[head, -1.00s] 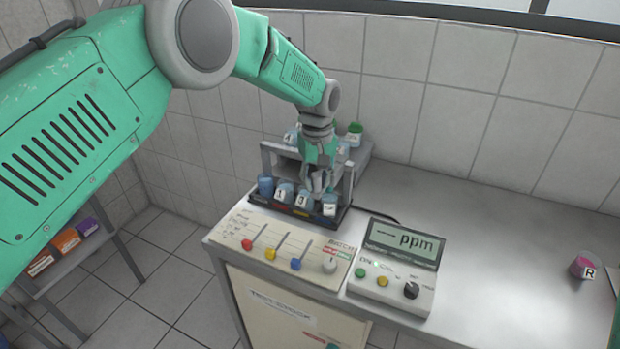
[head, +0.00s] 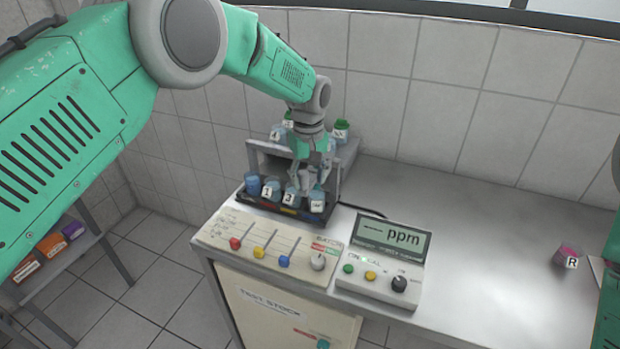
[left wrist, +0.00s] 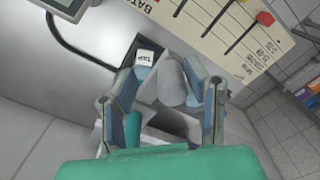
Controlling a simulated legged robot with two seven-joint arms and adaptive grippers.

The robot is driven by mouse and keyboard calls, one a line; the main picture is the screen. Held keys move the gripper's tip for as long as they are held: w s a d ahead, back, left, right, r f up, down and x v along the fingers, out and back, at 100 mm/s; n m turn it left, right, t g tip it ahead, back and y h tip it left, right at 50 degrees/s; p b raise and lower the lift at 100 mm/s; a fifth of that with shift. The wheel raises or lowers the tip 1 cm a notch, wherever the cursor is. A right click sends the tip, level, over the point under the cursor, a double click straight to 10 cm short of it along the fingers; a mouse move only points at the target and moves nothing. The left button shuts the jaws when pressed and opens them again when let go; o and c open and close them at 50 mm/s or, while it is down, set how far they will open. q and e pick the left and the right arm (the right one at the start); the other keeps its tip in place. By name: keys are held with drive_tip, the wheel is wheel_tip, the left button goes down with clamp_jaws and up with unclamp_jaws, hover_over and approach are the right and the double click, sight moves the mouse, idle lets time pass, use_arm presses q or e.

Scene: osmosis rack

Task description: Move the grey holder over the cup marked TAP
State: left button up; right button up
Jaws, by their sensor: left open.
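The rack (head: 252,158) stands at the back of the bench, with a row of cups in its front tray. The rightmost cup (head: 317,200) has a white label too small to read here; in the left wrist view a label reading TAP (left wrist: 145,57) shows beside the fingers. My left gripper (head: 304,186) is open, pointing down just above the right end of this row. In the left wrist view a grey rounded piece (left wrist: 172,82), seemingly the grey holder, lies between the open fingers. I cannot tell whether they touch it. My right gripper is out of view.
A board with coloured sliders (head: 265,245) and a ppm meter (head: 385,262) stand in front of the rack. A pink cup marked R (head: 568,256) is at the right. Green-capped bottles (head: 340,130) stand behind. The bench's right middle is clear.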

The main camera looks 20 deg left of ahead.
use_arm(q)
drive_tip(key=r, duration=0.6)
drive_tip(key=shift+w+a, duration=0.1)
drive_tip(key=shift+a, duration=0.3)
drive_tip(key=r, duration=0.2)
drive_tip(key=d+r, duration=0.1)
drive_tip(key=r, duration=0.2)
drive_tip(key=shift+d+r, duration=0.15)
drive_tip(key=shift+r, duration=0.2)
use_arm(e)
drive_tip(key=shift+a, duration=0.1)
